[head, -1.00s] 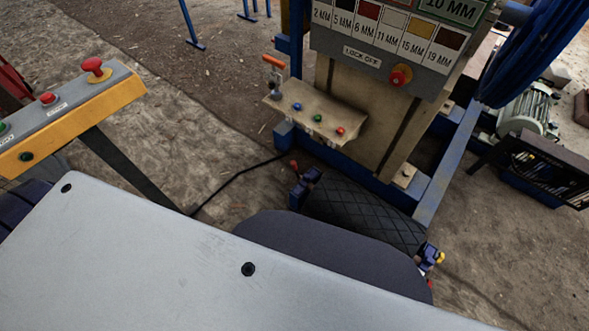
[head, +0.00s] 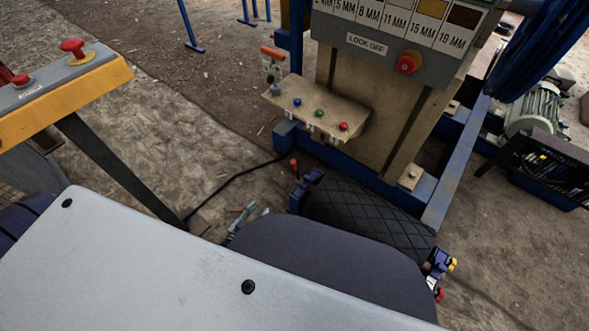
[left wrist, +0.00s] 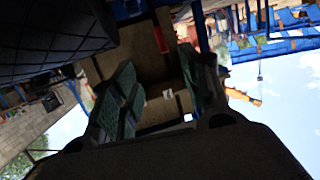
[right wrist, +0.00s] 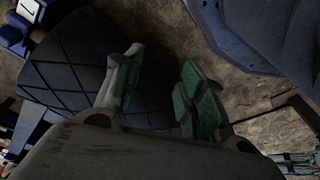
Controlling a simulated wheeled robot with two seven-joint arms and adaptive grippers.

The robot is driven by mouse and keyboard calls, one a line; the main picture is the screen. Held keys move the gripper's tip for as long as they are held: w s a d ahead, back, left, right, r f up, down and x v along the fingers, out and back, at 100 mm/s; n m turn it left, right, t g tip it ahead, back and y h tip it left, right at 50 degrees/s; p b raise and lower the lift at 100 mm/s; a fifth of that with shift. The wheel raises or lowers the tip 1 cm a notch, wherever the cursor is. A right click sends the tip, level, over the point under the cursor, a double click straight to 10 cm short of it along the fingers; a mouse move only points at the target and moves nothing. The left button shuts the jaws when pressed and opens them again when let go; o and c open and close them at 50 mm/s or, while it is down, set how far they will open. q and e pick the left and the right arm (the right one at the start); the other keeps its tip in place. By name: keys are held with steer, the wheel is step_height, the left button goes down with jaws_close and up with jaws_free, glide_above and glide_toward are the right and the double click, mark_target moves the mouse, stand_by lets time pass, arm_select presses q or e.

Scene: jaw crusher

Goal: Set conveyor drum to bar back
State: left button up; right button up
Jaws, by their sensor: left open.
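The conveyor drum (head: 365,215) is a black roller with a diamond pattern, lying low in front of the blue-framed machine. A blue bracket (head: 303,190) holds its left end, with a small red knob (head: 294,166) beside it. Another blue bracket (head: 438,264) with yellow and red parts is at its right end. My left gripper (head: 247,218) shows partly, left of the drum; in the left wrist view its green-padded fingers (left wrist: 162,90) are apart and empty. My right gripper (right wrist: 163,85) is apart and empty in the right wrist view, with the drum (right wrist: 75,65) behind it. I cannot make out a separate bar.
Above is a panel with a red lock-off knob (head: 407,63). A yellow control box (head: 60,98) stands left. A motor (head: 530,110) sits right. Dirt floor is open between.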

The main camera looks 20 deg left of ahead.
arm_select(q)
steer(key=shift+w+d+r+n+t+b, duration=0.1)
steer(key=shift+w+r+t+b, duration=0.3)
steer(key=shift+r, duration=0.4)
steer(key=shift+w+d+r+n+t+b, duration=0.2)
steer(key=shift+r+t+b, duration=0.25)
steer(key=shift+r, duration=0.35)
steer(key=shift+w+d+r+t+b, duration=0.1)
steer(key=shift+w+r+t+b, duration=0.35)
steer(key=shift+r, duration=0.35)
arm_select(e)
steer(key=shift+w+a+r, duration=0.1)
steer(key=shift+a+r, duration=0.05)
steer(key=shift+r, duration=0.75)
steer(key=shift+w+a+r, duration=0.1)
steer(key=shift+a+r, duration=0.1)
steer(key=shift+r, duration=0.75)
steer(key=shift+w+a+r, duration=0.1)
steer(key=shift+a+r, duration=0.05)
steer(key=shift+r, duration=0.75)
arm_select(q)
steer(key=shift+r, duration=0.15)
arm_select(e)
steer(key=shift+r, duration=0.1)
